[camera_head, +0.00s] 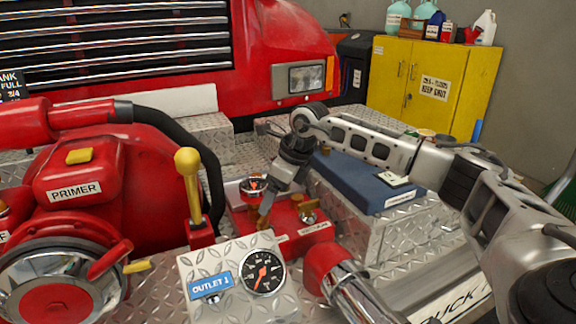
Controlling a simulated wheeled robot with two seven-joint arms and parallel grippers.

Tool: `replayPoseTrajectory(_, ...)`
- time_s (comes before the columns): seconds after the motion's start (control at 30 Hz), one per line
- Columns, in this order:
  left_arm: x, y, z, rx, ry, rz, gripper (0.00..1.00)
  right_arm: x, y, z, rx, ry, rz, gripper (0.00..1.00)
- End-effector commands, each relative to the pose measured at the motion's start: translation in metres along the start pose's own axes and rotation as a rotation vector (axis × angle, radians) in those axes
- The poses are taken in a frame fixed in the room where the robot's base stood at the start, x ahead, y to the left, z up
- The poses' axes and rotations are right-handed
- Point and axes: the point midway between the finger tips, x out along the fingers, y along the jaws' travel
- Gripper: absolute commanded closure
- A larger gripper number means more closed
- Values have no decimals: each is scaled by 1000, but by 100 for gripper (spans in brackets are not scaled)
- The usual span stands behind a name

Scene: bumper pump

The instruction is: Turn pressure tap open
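A red block (290,238) sits in the middle of the metal deck. A small brass tap (307,207) stands on its right part, with a label in front of it too small to read surely. A small round gauge (254,187) stands at the block's back left. My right gripper (265,217) points down over the block's left part, just in front of this gauge and left of the brass tap. Its fingers are small and cover what lies under them, so I cannot tell whether they are shut or hold a tap. My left gripper is out of view.
A yellow-knobbed lever (190,185) stands close left of my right gripper. The OUTLET 1 panel (225,285) with its gauge (263,273) is in front. A red and chrome pipe (345,278) and a blue case (355,182) lie right. The red primer (85,190) fills the left.

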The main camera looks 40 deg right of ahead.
Motion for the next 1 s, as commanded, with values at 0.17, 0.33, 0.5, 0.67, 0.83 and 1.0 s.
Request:
replayPoseTrajectory(0.17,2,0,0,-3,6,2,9,-45,-1,0,0,-4,-4,20)
replayPoseTrajectory(0.33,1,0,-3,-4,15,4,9,-77,-1,0,1,-3,-2,20)
replayPoseTrajectory(0.5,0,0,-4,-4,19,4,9,-94,0,0,1,-2,0,20)
replayPoseTrajectory(0.67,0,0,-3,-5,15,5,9,-98,0,0,0,-2,0,20)
replayPoseTrajectory(0.83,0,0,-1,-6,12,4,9,-98,0,0,0,-1,0,20)
replayPoseTrajectory(1.0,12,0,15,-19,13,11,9,-89,1,-1,-4,-2,2,20)
